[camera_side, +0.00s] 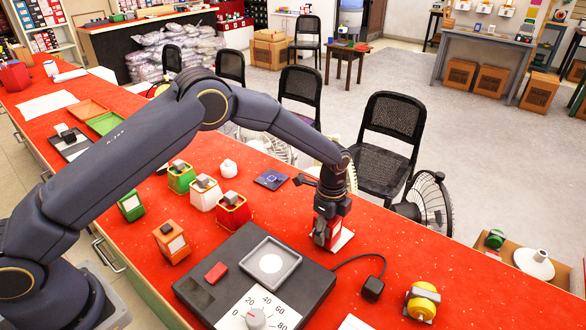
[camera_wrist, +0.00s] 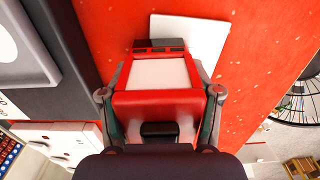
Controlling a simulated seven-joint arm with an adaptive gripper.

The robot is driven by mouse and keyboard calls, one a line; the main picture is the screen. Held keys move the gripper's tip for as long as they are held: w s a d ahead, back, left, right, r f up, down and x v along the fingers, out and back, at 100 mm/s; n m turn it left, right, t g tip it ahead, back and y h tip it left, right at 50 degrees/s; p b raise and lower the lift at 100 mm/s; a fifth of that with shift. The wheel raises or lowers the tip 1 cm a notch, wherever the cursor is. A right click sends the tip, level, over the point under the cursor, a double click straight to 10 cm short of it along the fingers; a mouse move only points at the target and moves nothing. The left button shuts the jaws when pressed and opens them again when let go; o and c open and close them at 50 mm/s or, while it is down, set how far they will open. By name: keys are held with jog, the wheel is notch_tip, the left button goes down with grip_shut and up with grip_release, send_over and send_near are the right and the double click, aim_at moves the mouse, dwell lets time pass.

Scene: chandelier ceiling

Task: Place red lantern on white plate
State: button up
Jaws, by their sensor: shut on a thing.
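My gripper (camera_side: 326,238) is shut on the red lantern (camera_side: 322,226), a small red block-like body with a pale panel. In the wrist view the red lantern (camera_wrist: 155,103) fills the space between the two fingers of my gripper (camera_wrist: 159,93). The white plate (camera_side: 342,241) is a flat white square on the red counter, just to the right of the fingers and partly hidden by them. In the wrist view the white plate (camera_wrist: 198,38) shows beyond the lantern, and the lantern's far end overlaps its near left part. I cannot tell whether the lantern touches the plate.
A dark scale (camera_side: 212,292) with a grey tray stands close on the left. A black corded box (camera_side: 372,289) and a yellow object (camera_side: 422,302) lie right.

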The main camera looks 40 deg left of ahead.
jog(key=o, duration=1.6)
notch_tip(320, 180, up, 12)
jog(key=shift+f, duration=0.15)
jog(key=s+a+r+n+t, duration=0.1)
jog(key=s+a+r+n, duration=0.4)
jog(key=r, duration=0.4)
jog(key=s+a+r+n+t, duration=0.2)
jog(key=s+a+r+n, duration=0.2)
jog(key=s+a+r, duration=0.4)
jog(key=s+a+n+t, duration=0.1)
jog(key=s+n, duration=0.2)
jog(key=s, duration=0.2)
jog(key=s+a+n, duration=0.2)
jog(key=s+n, duration=0.1)
jog(key=s, duration=0.3)
jog(key=s+a+n+t, duration=0.1)
jog(key=s+a+n, duration=0.1)
jog(key=s, duration=0.4)
jog(key=shift+r+n+t, duration=0.25)
jog(key=shift+n+t, duration=0.05)
jog(key=shift+n, duration=0.2)
